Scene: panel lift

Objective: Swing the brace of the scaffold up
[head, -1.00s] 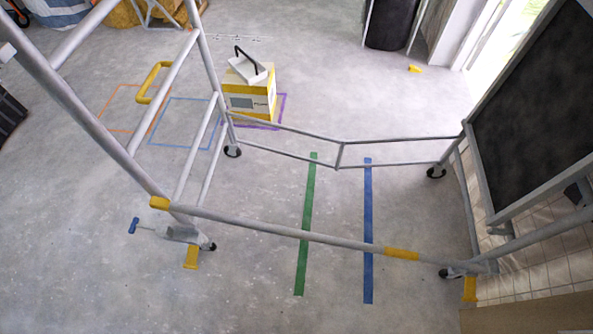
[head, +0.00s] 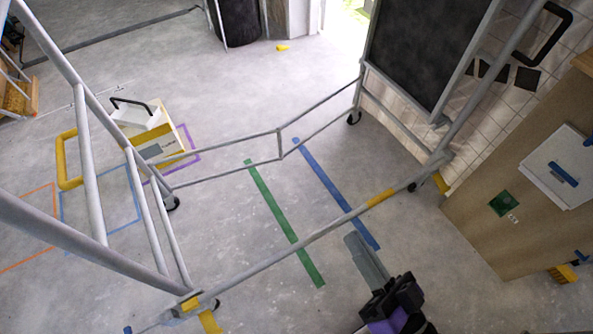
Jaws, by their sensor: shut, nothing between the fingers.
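The scaffold (head: 92,160) is a grey tube frame on castors, with ladder-like ends at left and right. Its brace (head: 300,245) is a straight grey tube running low across the near side, from the lower left corner up to the right end. A yellow sleeve (head: 382,197) sits on the brace toward its right end. My gripper (head: 352,238) shows at the bottom, grey fingers ahead of a black and purple body. It is shut and empty, just on the near side of the brace, below and left of the yellow sleeve. Whether it touches the tube I cannot tell.
A hinged double rail (head: 280,145) joins the scaffold's far side. A dark panel (head: 425,50) stands at the right end. A wooden cabinet (head: 530,215) is at right. A yellow-and-white box (head: 160,145) stands behind the left end. Green (head: 285,222) and blue tape (head: 335,190) mark clear floor.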

